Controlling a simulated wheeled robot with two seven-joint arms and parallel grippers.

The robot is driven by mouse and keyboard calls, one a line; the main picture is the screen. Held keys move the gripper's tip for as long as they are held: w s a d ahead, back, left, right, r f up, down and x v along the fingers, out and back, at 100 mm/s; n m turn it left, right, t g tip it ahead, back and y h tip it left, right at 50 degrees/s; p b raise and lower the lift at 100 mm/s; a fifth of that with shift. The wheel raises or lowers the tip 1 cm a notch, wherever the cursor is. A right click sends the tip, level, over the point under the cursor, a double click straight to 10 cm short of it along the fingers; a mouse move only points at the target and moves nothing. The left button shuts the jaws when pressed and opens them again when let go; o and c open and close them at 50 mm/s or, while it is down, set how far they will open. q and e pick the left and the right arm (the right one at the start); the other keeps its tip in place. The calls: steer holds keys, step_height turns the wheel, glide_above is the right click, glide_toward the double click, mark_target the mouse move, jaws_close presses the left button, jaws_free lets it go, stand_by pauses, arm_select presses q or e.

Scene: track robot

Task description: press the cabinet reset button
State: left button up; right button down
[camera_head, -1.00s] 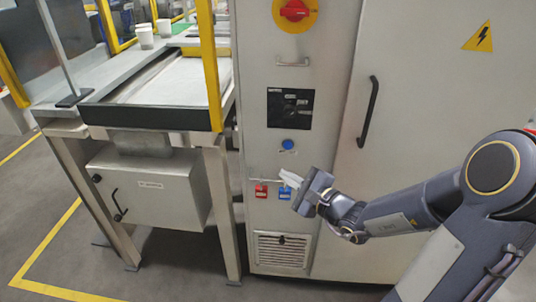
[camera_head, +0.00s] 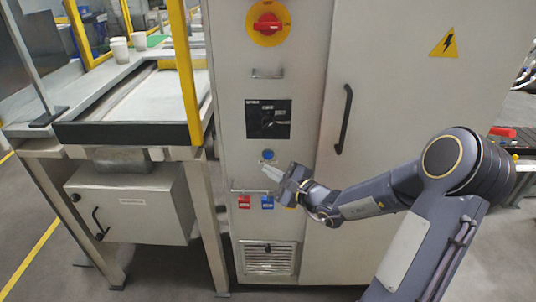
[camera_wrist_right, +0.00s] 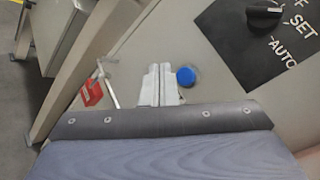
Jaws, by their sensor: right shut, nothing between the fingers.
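The cabinet (camera_head: 235,110) is a tall grey panel with a round blue button (camera_head: 268,155) below a black selector plate (camera_head: 268,119). My right gripper (camera_head: 266,170) is shut and empty, with its pale fingertips just below the blue button in the head view. In the right wrist view the shut fingers (camera_wrist_right: 157,80) point at the panel, and the blue button (camera_wrist_right: 186,76) shows just right of their tips. I cannot tell whether they touch the panel; a gap beside the button shows. My left gripper is not in view.
A red rotary switch (camera_head: 267,24) is above. A black door handle (camera_head: 344,118) stands to the right. A bench with a yellow post (camera_head: 184,70) is at left.

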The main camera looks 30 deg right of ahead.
mark_target(268, 156)
steer(key=shift+w+d, duration=0.4)
steer(key=shift+w, duration=0.2)
steer(key=shift+w+d, duration=0.35)
steer(key=shift+w, duration=0.25)
stand_by(1.2)
steer(key=shift+w+d+b, duration=0.25)
steer(key=shift+w+b, duration=0.1)
steer(key=shift+b, duration=0.05)
steer(key=shift+w+d, duration=0.2)
steer(key=shift+w, duration=0.2)
stand_by(0.6)
stand_by(0.4)
steer(key=shift+s+a+b, duration=0.4)
steer(key=shift+s+b, duration=0.25)
steer(key=shift+s, duration=0.1)
